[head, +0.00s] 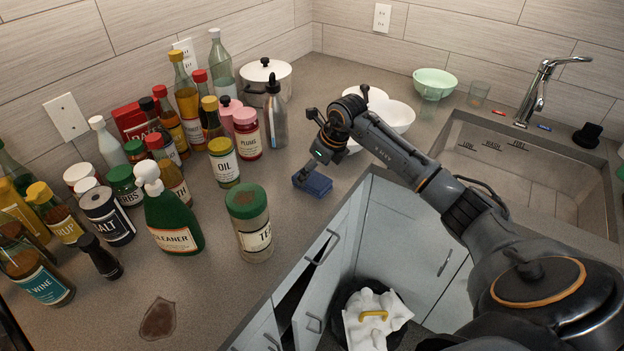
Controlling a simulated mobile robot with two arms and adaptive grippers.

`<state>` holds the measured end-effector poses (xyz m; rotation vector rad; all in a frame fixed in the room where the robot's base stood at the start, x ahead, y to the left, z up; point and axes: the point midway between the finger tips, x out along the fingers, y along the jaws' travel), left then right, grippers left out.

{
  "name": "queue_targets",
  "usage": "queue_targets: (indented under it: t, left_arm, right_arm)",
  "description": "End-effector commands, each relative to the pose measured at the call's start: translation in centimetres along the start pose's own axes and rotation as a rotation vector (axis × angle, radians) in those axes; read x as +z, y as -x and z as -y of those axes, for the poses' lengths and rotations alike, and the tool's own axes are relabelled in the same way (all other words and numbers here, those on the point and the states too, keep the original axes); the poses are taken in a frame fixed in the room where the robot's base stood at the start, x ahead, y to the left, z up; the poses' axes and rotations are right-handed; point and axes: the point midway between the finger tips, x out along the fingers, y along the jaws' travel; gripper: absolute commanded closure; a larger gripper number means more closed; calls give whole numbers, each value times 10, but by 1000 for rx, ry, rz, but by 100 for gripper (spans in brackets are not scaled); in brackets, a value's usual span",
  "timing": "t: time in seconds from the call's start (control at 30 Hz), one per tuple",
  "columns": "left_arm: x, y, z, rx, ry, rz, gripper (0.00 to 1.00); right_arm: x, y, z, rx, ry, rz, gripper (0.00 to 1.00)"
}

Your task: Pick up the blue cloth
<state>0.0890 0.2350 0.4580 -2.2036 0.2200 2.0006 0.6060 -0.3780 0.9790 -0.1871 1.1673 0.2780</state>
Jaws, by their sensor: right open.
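A small dark-blue folded piece, which looks like the blue cloth (317,184), lies on the counter near its front edge, in the middle of the head view. My right arm comes in from the lower right. My right gripper (311,165) is just above and at the cloth, pointing down, with a dark finger by the cloth's left side. It is open. I cannot tell whether the fingers touch the cloth, and part of the cloth is hidden by the gripper. My left gripper is not in view.
Several bottles and jars crowd the counter at left; the green-lidded jar (249,222) stands nearest the front edge. White bowls (393,114) sit behind my right arm, left of the sink (480,152). Below, cabinet doors stand open near a lined bin (378,328). A brown stain (160,318) marks the front counter.

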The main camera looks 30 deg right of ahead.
Motion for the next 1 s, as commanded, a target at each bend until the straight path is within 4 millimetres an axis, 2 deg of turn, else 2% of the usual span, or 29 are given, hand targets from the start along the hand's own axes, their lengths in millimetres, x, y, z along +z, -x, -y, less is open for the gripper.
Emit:
queue_targets:
  t: [0.07, 0.2, 0.5, 0.53, 0.57, 0.8, 1.0]
  left_arm:
    - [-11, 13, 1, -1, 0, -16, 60]
    - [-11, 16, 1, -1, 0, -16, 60]
    - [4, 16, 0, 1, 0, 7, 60]
    - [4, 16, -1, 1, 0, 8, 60]
    - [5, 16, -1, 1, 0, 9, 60]
    - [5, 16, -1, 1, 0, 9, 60]
    - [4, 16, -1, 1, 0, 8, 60]
  right_arm:
    - [2, -10, -1, 5, -4, -3, 13]
    - [2, -30, 0, 4, -2, -2, 13]
    - [1, -38, 0, 1, 0, 0, 13]
    - [1, -37, 0, 1, 0, 0, 15]
    - [1, -37, 0, 1, 0, 0, 21]
    - [1, -37, 0, 1, -1, 0, 70]
    - [1, -37, 0, 1, -1, 0, 71]
